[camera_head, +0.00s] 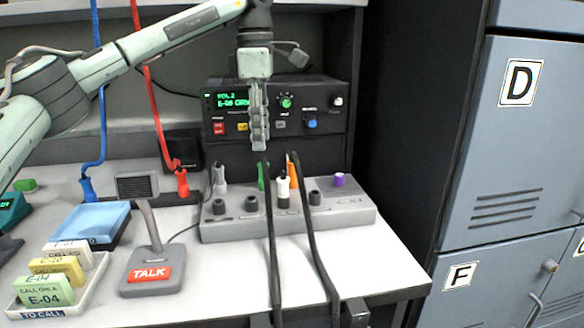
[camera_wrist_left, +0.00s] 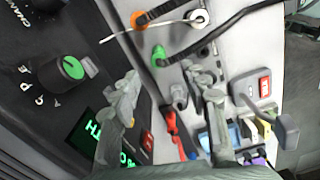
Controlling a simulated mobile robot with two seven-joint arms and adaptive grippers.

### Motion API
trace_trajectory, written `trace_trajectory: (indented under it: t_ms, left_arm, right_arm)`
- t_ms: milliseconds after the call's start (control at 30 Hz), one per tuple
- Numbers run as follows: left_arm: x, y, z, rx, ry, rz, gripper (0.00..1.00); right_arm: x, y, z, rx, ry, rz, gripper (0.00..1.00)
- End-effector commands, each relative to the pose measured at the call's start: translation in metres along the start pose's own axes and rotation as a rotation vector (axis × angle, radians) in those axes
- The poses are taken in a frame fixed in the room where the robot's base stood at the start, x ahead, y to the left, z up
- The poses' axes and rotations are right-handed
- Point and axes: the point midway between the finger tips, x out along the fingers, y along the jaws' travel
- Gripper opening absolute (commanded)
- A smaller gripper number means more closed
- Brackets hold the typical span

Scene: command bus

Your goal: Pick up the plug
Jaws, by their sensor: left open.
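Several plugs stand in the grey socket strip (camera_head: 335,218) in the head view: a grey plug (camera_head: 219,180), a green plug (camera_head: 262,178), a white plug (camera_head: 283,188) and an orange plug (camera_head: 293,168). I cannot tell which one the task means. My left gripper (camera_head: 260,145) points down just above the green plug, in front of the radio panel. In the wrist view, its fingers (camera_wrist_left: 174,86) are apart, with no plug clearly held between them. The green plug (camera_wrist_left: 159,55), orange plug (camera_wrist_left: 139,20) and white plug (camera_wrist_left: 200,18) show above the fingers. My right gripper is out of view.
The radio (camera_head: 325,122) stands behind the strip. Black cables (camera_head: 318,250) cross the desk front. A TALK microphone (camera_head: 152,270), card tray (camera_head: 85,300), blue plug (camera_head: 88,190) and red plug (camera_head: 182,182) are left. Lockers (camera_head: 515,140) stand right. Desk right of the strip is clear.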

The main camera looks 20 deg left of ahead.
Motion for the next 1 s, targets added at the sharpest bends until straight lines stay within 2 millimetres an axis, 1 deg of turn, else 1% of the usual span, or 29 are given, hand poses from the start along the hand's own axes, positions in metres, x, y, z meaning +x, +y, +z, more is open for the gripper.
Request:
trace_trajectory:
  t_ms: [67,167,367,500,633,733,933,967,1000]
  left_arm:
    - [0.001,0.003,-0.002,0.008,0.023,0.015,0.45]
    - [0.011,0.004,-0.002,0.012,0.028,0.018,0.45]
    - [0.033,0.003,-0.001,0.012,0.026,0.017,0.45]
    - [0.055,0.0,0.001,0.011,0.025,0.016,0.45]
    - [0.071,0.001,0.001,0.01,0.023,0.016,0.45]
    - [0.076,0.001,0.001,0.01,0.023,0.017,0.45]
    - [0.076,0.001,0.001,0.009,0.022,0.017,0.45]
    - [0.076,0.001,0.001,0.009,0.022,0.017,0.43]
    - [0.076,0.001,0.001,0.009,0.022,0.017,0.38]
  right_arm:
    - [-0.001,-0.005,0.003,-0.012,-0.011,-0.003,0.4]
    - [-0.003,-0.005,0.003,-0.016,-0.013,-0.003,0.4]
    - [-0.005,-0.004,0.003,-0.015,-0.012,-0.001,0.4]
    - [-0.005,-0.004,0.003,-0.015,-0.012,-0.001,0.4]
    - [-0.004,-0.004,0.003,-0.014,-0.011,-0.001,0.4]
    - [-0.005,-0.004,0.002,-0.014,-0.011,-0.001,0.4]
    - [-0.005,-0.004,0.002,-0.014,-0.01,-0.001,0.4]
    - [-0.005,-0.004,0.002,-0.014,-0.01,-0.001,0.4]
    - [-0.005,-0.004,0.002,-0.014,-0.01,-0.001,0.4]
